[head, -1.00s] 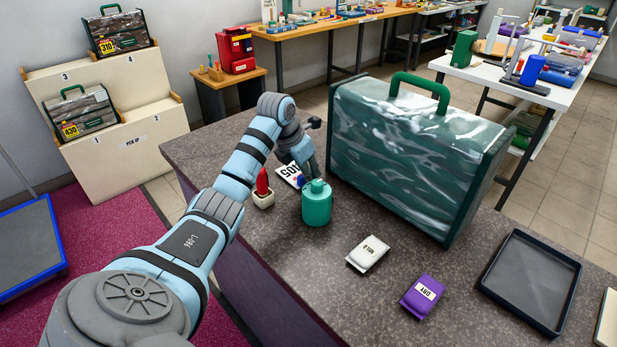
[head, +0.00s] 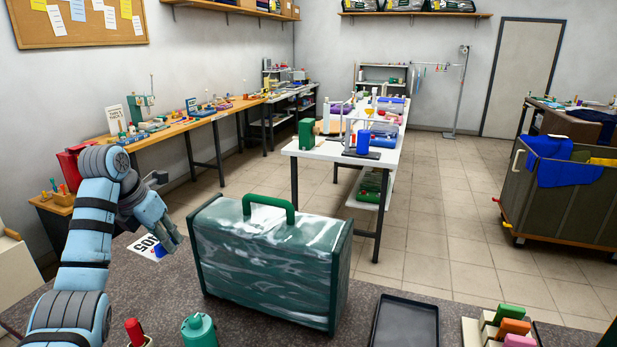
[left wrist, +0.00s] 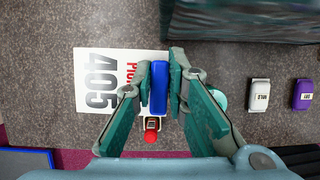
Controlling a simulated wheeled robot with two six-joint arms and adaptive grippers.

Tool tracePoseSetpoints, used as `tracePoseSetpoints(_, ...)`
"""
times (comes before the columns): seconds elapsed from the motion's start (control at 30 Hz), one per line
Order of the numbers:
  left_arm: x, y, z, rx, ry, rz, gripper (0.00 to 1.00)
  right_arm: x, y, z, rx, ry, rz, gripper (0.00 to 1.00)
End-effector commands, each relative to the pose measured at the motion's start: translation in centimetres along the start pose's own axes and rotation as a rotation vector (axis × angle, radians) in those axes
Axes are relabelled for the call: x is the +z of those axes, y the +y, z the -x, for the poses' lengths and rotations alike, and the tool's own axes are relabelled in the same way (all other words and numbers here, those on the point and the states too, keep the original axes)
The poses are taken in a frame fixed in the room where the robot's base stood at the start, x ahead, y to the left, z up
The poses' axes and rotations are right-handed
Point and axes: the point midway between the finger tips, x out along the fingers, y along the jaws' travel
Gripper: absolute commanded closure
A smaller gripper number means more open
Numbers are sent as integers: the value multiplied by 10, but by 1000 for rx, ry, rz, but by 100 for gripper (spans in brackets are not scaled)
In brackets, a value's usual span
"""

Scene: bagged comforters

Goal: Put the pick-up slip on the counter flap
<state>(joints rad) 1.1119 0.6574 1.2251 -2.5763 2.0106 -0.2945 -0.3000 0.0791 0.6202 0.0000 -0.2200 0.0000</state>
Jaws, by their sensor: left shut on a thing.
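The pick-up slip (left wrist: 105,80) is a white card printed 405, with a blue grip piece (left wrist: 159,88) standing on it. My left gripper (left wrist: 158,85) is shut on the blue piece. In the head view the slip (head: 148,246) hangs tilted below my left gripper (head: 165,236), left of the bagged comforter (head: 270,262), over the far left part of the speckled counter (head: 240,325). How high it is above the surface is hard to tell. I cannot make out the counter flap as a separate part. My right gripper is not in view.
A green bottle (head: 198,331) and a red-knobbed stamp (head: 135,332) stand near the counter's front left. A black tray (head: 404,322) lies right of the bag. White (left wrist: 259,94) and purple (left wrist: 303,95) packets show in the left wrist view.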

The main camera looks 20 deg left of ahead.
Motion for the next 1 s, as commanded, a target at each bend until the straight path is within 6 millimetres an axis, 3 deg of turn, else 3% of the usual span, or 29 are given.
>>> tracePoseSetpoints(0.07, 1, -4, 0, 0, 1, 3, 100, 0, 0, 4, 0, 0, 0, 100)
tracePoseSetpoints(0.23, 3, -35, 8, 2, -1, 47, 100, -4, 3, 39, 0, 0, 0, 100)
tracePoseSetpoints(0.4, -2, -41, -3, -1, -4, 62, 100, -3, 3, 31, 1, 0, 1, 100)
tracePoseSetpoints(0.47, -7, -41, -15, -1, -3, 62, 100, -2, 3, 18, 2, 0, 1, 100)
tracePoseSetpoints(0.63, -32, -41, -75, 0, -2, 61, 100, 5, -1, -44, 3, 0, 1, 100)
tracePoseSetpoints(0.8, -52, -41, -120, 0, 3, 62, 100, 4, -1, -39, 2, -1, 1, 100)
tracePoseSetpoints(1.0, -64, -41, -151, -1, -1, 61, 100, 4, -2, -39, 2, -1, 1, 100)
